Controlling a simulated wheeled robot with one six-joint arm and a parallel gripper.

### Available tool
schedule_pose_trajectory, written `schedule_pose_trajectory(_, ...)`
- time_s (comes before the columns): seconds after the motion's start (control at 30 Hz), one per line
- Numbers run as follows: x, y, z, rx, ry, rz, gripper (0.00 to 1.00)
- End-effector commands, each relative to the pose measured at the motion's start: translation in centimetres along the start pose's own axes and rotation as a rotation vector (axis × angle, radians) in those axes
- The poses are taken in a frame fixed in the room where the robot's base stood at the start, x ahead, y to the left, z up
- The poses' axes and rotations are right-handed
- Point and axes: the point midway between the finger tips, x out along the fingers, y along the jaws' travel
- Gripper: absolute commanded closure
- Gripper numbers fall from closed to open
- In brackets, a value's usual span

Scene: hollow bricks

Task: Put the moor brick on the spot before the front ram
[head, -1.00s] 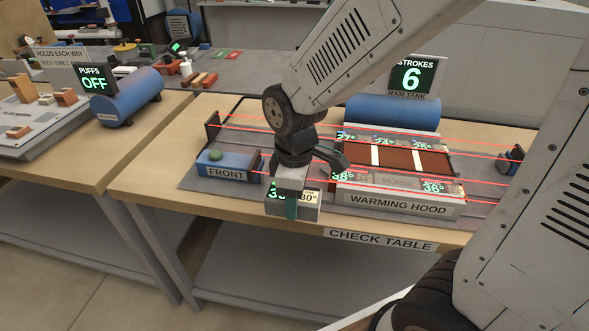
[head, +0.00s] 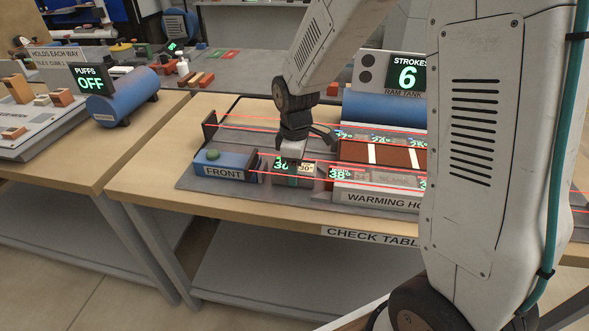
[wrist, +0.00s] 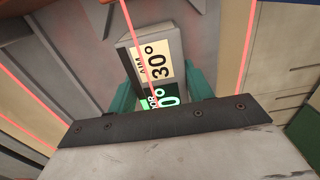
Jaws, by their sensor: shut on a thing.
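The moor brick is a small grey block with a dark green-lit display and a pale "AIM 30°" label; in the wrist view the brick (wrist: 146,52) sits between teal fingers, its display partly covered and ending in "OR". In the head view my gripper (head: 292,174) is shut on the brick (head: 307,170). The front ram (head: 222,165) is a blue unit labelled FRONT, with a green button on top, just left of the brick. The brick is between the ram and the warming hood (head: 375,198). I cannot tell whether it touches the board; the spot is hidden.
Red beam lines run across the grey board (head: 225,190) around the brick. The warming hood's displays stand close on the right. Behind is the blue ram tank (head: 380,109) with a "STROKES 6" sign (head: 408,76). My own arm covers the board's right side.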

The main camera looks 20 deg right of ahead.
Motion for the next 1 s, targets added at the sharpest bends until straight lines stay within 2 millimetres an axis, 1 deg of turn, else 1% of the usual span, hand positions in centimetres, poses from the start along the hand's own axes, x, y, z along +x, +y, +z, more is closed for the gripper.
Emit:
schedule_pose_trajectory(0.07, 0.5, 0.0, 0.0, 0.000, 0.000, 0.000, 0.94)
schedule_pose_trajectory(0.27, 0.4, 0.0, 0.0, 0.000, 0.001, 0.001, 0.94)
schedule_pose_trajectory(0.4, 0.8, 0.0, 0.0, 0.000, 0.001, 0.001, 0.94)
schedule_pose_trajectory(0.43, 0.8, 0.0, 0.0, 0.000, 0.001, 0.001, 0.46)
schedule_pose_trajectory(0.47, 0.8, 0.0, 0.0, 0.000, 0.001, 0.001, 0.38)
schedule_pose_trajectory(0.5, 0.8, 0.0, 0.0, 0.000, 0.001, 0.001, 0.28)
schedule_pose_trajectory(0.83, 0.5, 0.0, 0.0, 0.000, 0.001, 0.001, 0.28)
schedule_pose_trajectory(0.93, -0.5, 0.1, -0.1, 0.000, 0.003, 0.004, 0.28)
schedule_pose_trajectory(1.0, -1.6, 0.1, -0.1, 0.000, 0.004, 0.005, 0.28)
